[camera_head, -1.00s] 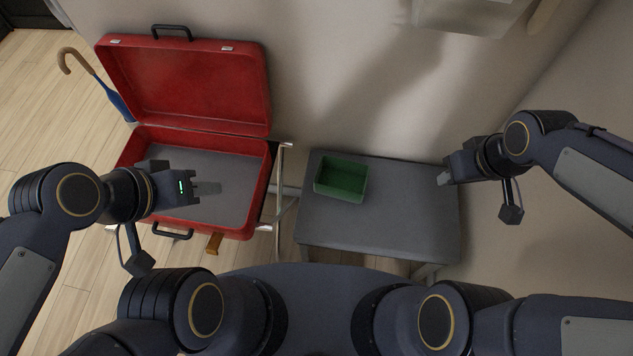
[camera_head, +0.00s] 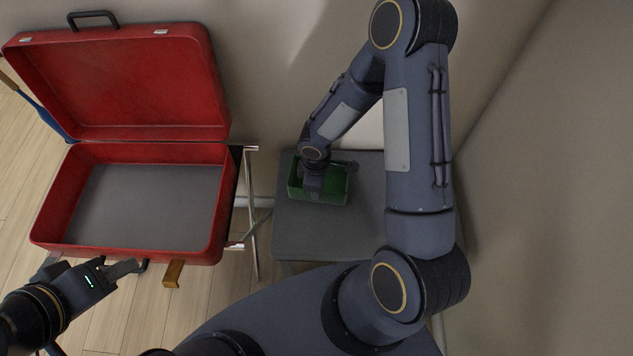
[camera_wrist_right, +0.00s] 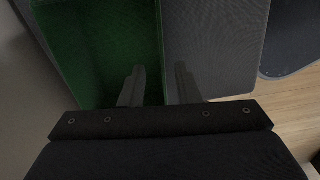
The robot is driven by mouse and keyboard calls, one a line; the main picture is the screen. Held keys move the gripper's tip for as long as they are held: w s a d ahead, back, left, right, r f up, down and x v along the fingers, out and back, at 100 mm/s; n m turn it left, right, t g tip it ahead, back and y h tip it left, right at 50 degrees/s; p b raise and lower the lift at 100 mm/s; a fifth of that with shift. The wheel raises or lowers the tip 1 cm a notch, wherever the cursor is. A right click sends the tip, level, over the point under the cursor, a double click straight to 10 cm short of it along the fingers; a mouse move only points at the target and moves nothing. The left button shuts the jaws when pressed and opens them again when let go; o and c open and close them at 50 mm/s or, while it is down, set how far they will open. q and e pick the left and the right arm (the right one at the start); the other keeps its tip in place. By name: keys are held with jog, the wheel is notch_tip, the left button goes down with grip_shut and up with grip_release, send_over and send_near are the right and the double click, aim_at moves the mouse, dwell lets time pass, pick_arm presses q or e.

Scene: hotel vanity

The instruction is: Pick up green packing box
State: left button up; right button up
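The green packing box (camera_head: 337,188) is an open-topped box on the grey table (camera_head: 300,240). My right gripper (camera_head: 313,192) reaches down at the box from above; its arm hides part of the box. In the right wrist view the box (camera_wrist_right: 95,45) fills the upper left. There the fingers of the right gripper (camera_wrist_right: 160,82) stand apart on either side of a box wall, one over the inside and one outside. I see gaps between fingers and wall. My left gripper (camera_head: 122,269) is empty in front of the suitcase; its finger spacing is unclear.
An open red suitcase (camera_head: 228,195) with an empty grey interior lies on a metal-legged rack (camera_head: 252,215) left of the table. The table's front part is bare. A wall stands behind, and a blue umbrella (camera_head: 45,118) leans at far left.

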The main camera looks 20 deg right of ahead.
aim_at(316, 202)
jog(key=f, duration=0.3)
jog(key=f+b, duration=0.1)
jog(key=shift+s+f, duration=0.25)
jog(key=shift+f, duration=0.05)
grip_shut()
